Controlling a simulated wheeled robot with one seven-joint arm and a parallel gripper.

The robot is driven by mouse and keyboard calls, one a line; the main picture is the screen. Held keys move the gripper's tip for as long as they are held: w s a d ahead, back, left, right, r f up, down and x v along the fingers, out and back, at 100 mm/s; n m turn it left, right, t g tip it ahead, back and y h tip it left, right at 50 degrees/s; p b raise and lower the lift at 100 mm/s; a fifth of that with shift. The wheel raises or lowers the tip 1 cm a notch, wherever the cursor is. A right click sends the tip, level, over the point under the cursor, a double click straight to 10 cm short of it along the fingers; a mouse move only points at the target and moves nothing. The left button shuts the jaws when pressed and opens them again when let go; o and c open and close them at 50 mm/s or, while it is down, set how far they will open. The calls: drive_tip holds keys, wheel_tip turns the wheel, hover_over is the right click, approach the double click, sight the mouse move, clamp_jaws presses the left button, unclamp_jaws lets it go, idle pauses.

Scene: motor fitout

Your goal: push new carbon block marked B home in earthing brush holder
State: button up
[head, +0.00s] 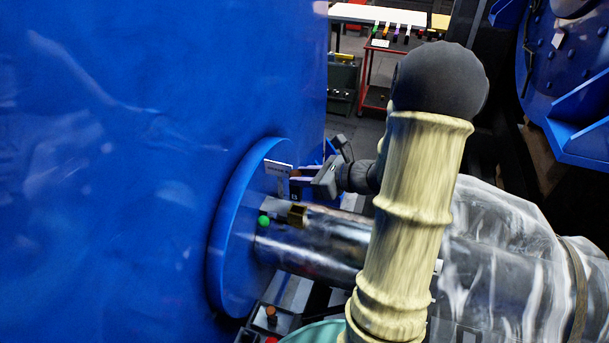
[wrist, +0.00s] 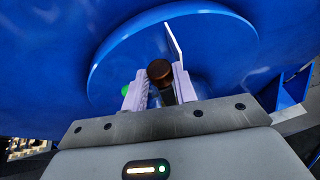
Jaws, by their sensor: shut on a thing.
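My gripper (head: 303,186) is beside the blue end flange (head: 234,250), above the bare metal shaft (head: 335,232). In the wrist view its two pale jaws (wrist: 154,88) close on a dark piece (wrist: 168,96), which I take for the carbon block. A small brass-coloured piece (head: 297,215), possibly the brush holder, sits at the shaft just below the gripper. How deep the block sits is hidden.
A green dot (head: 263,221) is by the flange, left of the brass piece. A white plate (head: 278,166) stands out from the flange close to the jaws. Clear wrapping (head: 500,250) covers the shaft at right. A dark tray (head: 278,318) lies below.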

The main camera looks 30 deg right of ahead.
drive_tip(key=f, duration=0.1)
drive_tip(key=f+b, duration=0.1)
drive_tip(key=b, duration=0.1)
drive_tip(key=shift+s+f, duration=0.25)
drive_tip(key=shift+f, duration=0.15)
drive_tip(key=shift+w+b, duration=0.1)
drive_tip(key=shift+b, duration=0.3)
idle(1.1)
drive_tip(key=shift+f+b, duration=2.8)
drive_tip(key=shift+f, duration=0.05)
idle(0.6)
drive_tip(key=o, duration=1.1)
drive_tip(key=b+v, duration=0.2)
drive_tip(key=v, duration=1.5)
drive_tip(key=shift+s+d+b, duration=0.2)
drive_tip(key=shift+s+b, duration=0.1)
drive_tip(key=shift+b, duration=0.05)
